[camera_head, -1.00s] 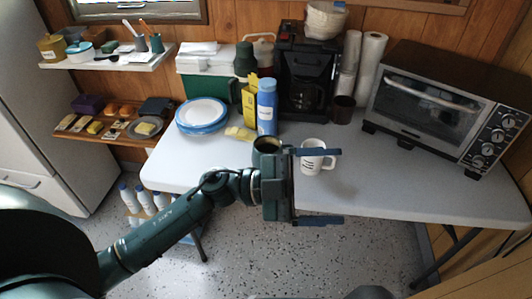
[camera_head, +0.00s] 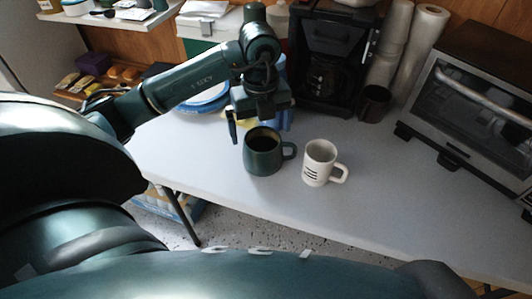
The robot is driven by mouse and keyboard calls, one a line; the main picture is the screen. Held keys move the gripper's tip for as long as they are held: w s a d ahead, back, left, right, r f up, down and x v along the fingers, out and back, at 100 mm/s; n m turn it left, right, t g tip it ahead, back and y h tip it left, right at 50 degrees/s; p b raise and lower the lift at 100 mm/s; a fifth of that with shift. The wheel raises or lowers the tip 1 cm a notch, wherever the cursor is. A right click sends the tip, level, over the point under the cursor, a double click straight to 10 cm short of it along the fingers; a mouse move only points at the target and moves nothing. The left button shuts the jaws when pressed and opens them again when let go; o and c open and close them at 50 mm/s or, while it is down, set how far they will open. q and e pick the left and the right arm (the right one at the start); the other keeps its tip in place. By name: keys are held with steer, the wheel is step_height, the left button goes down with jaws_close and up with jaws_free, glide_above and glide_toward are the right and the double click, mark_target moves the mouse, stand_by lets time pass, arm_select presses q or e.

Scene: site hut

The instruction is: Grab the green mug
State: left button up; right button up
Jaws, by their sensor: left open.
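The green mug (camera_head: 262,156) stands upright on the white table (camera_head: 225,188), with dark liquid or a dark inside showing and its handle to the right. My left gripper (camera_head: 260,128) is open just behind and above the mug, its fingers pointing down toward the table. One finger shows left of the mug's rim and the other behind its right side. The mug is not visibly held. I cannot tell whether the fingers touch it. My right gripper is not in view.
A white mug (camera_head: 319,163) with dark print stands close to the right of the green mug. Behind are a coffee maker (camera_head: 335,60), a dark brown cup (camera_head: 375,103) and paper rolls (camera_head: 415,45). A toaster oven (camera_head: 475,90) fills the right. The table front is clear.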

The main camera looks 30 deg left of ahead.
mark_target(263, 147)
arm_select(q)
steer(key=shift+w+d+f, duration=0.1)
steer(key=shift+f, duration=3.4)
steer(key=shift+c, duration=0.6)
steer(key=c, duration=0.7)
steer(key=shift+c, duration=0.5)
steer(key=shift+r, duration=0.1)
